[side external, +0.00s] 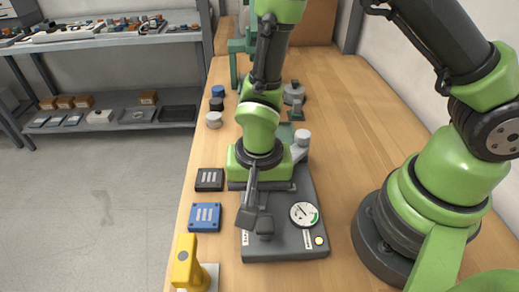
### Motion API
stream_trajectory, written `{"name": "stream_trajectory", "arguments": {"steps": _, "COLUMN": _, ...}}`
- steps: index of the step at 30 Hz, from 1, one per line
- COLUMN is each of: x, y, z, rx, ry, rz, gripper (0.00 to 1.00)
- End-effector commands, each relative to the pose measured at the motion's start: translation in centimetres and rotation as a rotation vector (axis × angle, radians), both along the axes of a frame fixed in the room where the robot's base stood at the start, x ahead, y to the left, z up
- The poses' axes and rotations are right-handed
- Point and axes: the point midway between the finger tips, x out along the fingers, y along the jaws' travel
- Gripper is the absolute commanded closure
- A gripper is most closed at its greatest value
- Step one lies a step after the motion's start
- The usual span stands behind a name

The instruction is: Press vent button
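A compressor unit on a dark grey base (282,247) stands on the wooden bench. A white round gauge (304,214) sits at its front right. A small pale yellow button (319,241) is at the front right corner beside a white label; the label is too small to read, so I cannot tell if this is the vent button. My gripper (258,222) points down over the front left of the base, left of the gauge and the button. Its fingers are dark and overlap a dark block there. I cannot tell whether they touch it, or are open or shut.
A blue box (204,217), a black box (209,180) and a yellow part (187,264) line the bench's left edge. Knobs and a grey round part (293,92) stand farther back. A shelf (110,38) is at back left.

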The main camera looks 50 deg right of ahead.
Motion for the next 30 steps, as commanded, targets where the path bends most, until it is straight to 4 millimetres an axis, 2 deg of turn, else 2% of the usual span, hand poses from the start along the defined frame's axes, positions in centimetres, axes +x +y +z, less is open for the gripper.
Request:
{"name": "stream_trajectory", "arguments": {"steps": 15, "x": 0.0, "y": 0.0, "z": 11.0, "rx": 0.006, "ry": -0.009, "rz": -0.004, "gripper": 1.00}}
{"name": "stream_trajectory", "arguments": {"steps": 21, "x": -0.1, "y": 0.0, "z": 13.0, "rx": 0.002, "ry": -0.004, "rz": -0.003, "gripper": 1.00}}
{"name": "stream_trajectory", "arguments": {"steps": 30, "x": -0.1, "y": -0.1, "z": 13.4, "rx": 0.001, "ry": -0.001, "rz": -0.002, "gripper": 1.00}}
